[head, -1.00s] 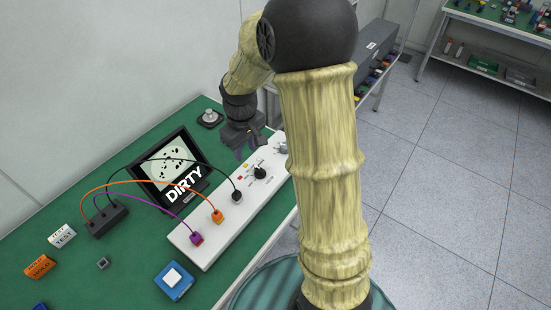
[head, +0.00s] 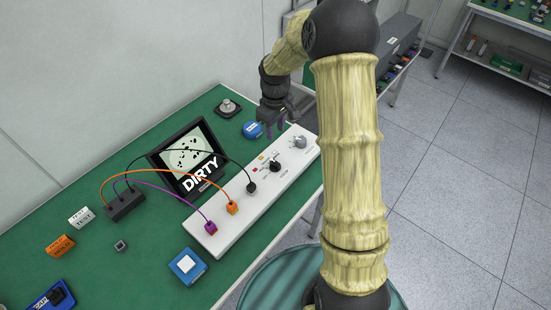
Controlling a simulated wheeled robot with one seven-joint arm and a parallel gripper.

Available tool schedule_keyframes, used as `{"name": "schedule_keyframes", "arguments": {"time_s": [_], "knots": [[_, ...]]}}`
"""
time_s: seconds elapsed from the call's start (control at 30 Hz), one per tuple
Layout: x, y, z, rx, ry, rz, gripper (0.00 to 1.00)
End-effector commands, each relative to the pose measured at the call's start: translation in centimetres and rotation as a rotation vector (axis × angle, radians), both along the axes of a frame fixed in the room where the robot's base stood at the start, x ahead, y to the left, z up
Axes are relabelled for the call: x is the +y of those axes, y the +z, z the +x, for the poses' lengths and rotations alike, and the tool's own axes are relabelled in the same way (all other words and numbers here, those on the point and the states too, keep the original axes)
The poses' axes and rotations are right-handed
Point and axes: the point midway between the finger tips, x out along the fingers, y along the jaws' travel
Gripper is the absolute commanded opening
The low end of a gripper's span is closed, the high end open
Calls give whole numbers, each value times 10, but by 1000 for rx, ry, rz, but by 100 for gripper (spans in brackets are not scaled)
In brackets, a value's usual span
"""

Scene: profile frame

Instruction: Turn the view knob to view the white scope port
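A long white panel (head: 228,222) lies on the green bench. On it stands a black knob (head: 275,166) with small coloured marks around it; the lettering is too small to read. A grey knob (head: 299,142) is at the panel's far end. Purple, orange and black plugs sit in the panel; the black plug (head: 251,188), nearest the black knob, has a black cable. No white port can be made out. My gripper (head: 276,127) hangs above the panel's far end, beyond the black knob and apart from it. Its fingers look spread, with nothing between them.
A dark-framed screen (head: 190,160) reading "DIRTY" stands behind the panel. Cables arch from a black block (head: 125,206) to the plugs. A blue disc (head: 253,130) lies near my gripper, a blue box with a white button (head: 187,266) near the panel's close end.

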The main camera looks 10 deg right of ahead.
Motion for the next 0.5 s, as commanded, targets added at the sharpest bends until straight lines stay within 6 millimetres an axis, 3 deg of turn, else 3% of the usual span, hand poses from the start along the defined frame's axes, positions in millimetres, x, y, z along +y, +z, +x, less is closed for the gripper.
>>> {"name": "schedule_keyframes", "arguments": {"time_s": [0.5], "knots": [[1, -89, -1, 4, 1, 1, 35]]}}
